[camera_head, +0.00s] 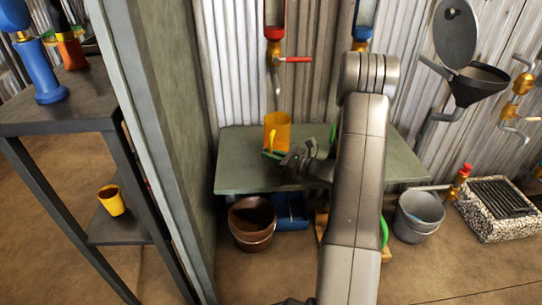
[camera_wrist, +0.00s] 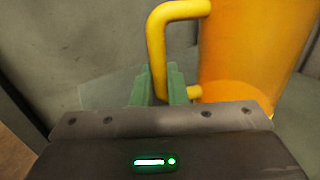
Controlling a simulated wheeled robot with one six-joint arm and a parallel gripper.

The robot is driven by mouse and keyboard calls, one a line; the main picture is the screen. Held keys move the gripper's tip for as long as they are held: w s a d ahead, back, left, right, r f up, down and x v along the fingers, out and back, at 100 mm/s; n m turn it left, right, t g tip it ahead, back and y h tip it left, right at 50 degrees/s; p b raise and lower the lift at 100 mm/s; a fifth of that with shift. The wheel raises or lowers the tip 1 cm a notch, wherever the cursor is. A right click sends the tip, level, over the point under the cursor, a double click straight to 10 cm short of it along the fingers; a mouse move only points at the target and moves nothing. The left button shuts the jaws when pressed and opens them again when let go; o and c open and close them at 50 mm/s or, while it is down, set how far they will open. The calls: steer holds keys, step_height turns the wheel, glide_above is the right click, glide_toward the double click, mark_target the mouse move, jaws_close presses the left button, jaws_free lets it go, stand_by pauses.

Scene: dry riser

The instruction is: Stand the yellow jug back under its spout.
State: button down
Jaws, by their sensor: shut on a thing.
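The yellow jug (camera_head: 283,131) is upright at the left part of the green shelf (camera_head: 235,165), below the tap (camera_head: 276,75) with a red handle and a red-banded tube. In the wrist view the jug's body (camera_wrist: 250,55) fills the upper right, and its bent handle (camera_wrist: 157,45) points left. My gripper (camera_head: 271,154) reaches in from the right at the jug's near side. Its green fingers (camera_wrist: 160,88) are shut on the handle's lower part. I cannot tell whether the jug's base touches the shelf.
A partition wall (camera_head: 155,130) stands close on the left. A second tube with a blue band (camera_head: 362,32) hangs right of the red one, partly behind my arm. A green thing (camera_head: 333,132) is mostly hidden by my arm. Below are a brown bucket (camera_head: 251,222) and a grey bucket (camera_head: 418,215).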

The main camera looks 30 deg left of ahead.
steer(key=shift+f, duration=0.4)
stand_by(0.5)
steer(key=c, duration=1.4)
jaws_free()
steer(key=shift+o, duration=0.2)
steer(key=d+p, duration=0.3)
steer(key=d, duration=1.1)
steer(key=shift+a, duration=0.2)
